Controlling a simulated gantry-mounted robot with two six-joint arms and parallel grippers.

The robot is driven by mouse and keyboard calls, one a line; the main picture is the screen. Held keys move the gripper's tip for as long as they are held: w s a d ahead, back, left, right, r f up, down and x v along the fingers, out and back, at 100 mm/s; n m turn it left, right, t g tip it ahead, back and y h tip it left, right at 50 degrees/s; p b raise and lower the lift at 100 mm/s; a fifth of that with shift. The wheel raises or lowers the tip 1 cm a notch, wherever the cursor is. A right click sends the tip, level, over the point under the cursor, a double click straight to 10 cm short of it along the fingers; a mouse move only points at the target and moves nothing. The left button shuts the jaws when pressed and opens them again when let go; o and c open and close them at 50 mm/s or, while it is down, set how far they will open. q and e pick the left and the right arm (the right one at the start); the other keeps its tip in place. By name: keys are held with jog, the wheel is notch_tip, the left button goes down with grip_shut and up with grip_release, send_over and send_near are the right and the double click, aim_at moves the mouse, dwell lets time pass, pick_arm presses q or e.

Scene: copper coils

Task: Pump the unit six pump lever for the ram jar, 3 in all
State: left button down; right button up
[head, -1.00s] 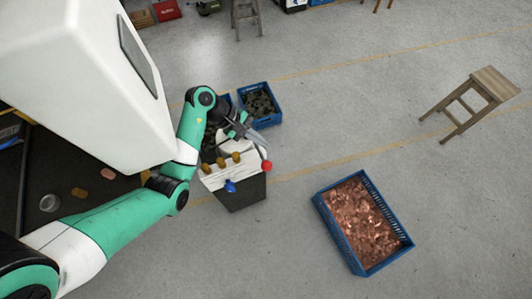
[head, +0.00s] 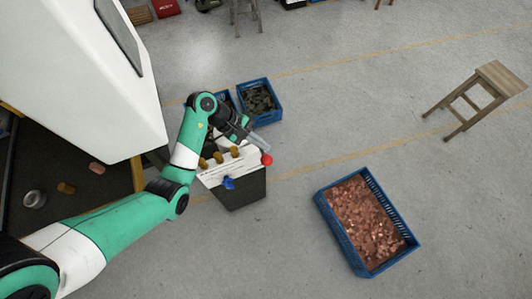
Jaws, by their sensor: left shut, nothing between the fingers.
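A dark box unit (head: 238,193) with a pale top stands on the floor in the middle of the head view. Its top carries three brown knobs (head: 219,158), a blue knob (head: 228,183) on the front, and a red ball (head: 266,160) at the right end that looks like a lever's handle. I cannot read which unit it is. My left gripper (head: 262,142) is shut and empty, just above the red ball in the picture; I cannot tell whether it touches it. A small round jar or tin (head: 34,199) lies on the dark surface at the left. My right gripper is not in view.
Blue crates of dark pieces (head: 279,106) stand behind the unit. A blue crate of copper scraps (head: 407,253) stands on the floor at the right. A wooden stool (head: 497,78) is at the far right. The floor between is clear. A large white housing (head: 70,75) fills the upper left.

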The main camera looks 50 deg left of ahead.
aim_at(263, 156)
pick_arm(q)
jog(key=shift+d+f+b, duration=0.15)
jog(key=shift+f+b, duration=0.3)
jog(key=shift+f, duration=0.75)
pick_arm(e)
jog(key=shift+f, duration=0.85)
pick_arm(q)
jog(key=shift+s+d+f, duration=0.1)
jog(key=shift+f, duration=0.3)
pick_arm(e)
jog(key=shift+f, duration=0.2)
